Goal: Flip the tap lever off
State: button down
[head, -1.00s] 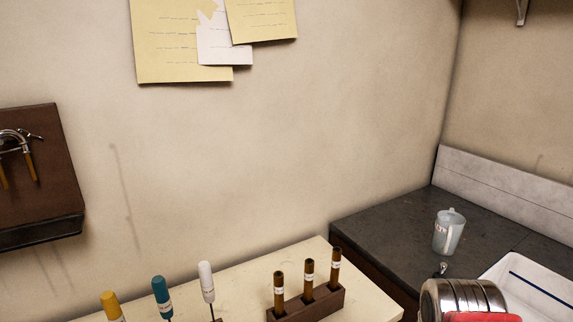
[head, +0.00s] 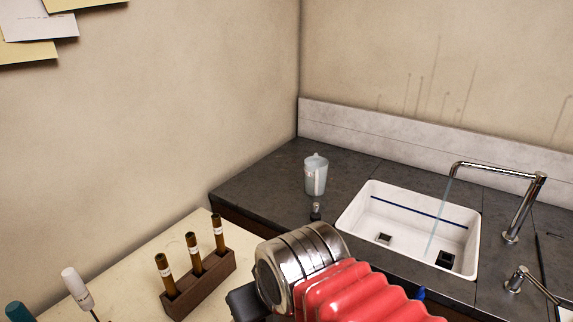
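A chrome tap (head: 522,208) stands at the right of the sink, its long spout reaching left over the basin. A thin bluish stream of water (head: 437,222) falls from the spout into the white sink (head: 365,232). A small chrome fitting with a lever (head: 540,287) stands on the counter in front of the tap. The lever points toward the lower right and runs close to the picture's edge. My arm, with a metal cylinder and red ribbed cover, shows at the bottom middle. My gripper's fingers are not visible.
A translucent jug (head: 316,175) stands on the dark counter (head: 262,182) left of the sink. A small dark-and-chrome piece (head: 316,211) is in front of it. A wooden rack (head: 205,283) with brown vials stands on the cream bench. Papers hang on the wall.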

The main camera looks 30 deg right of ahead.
aim_at(522, 271)
jog(key=z, duration=0.55)
jog(key=k, duration=1.35)
jog(key=z, duration=0.8)
jog(key=i, duration=1.45)
jog(key=z, duration=0.25)
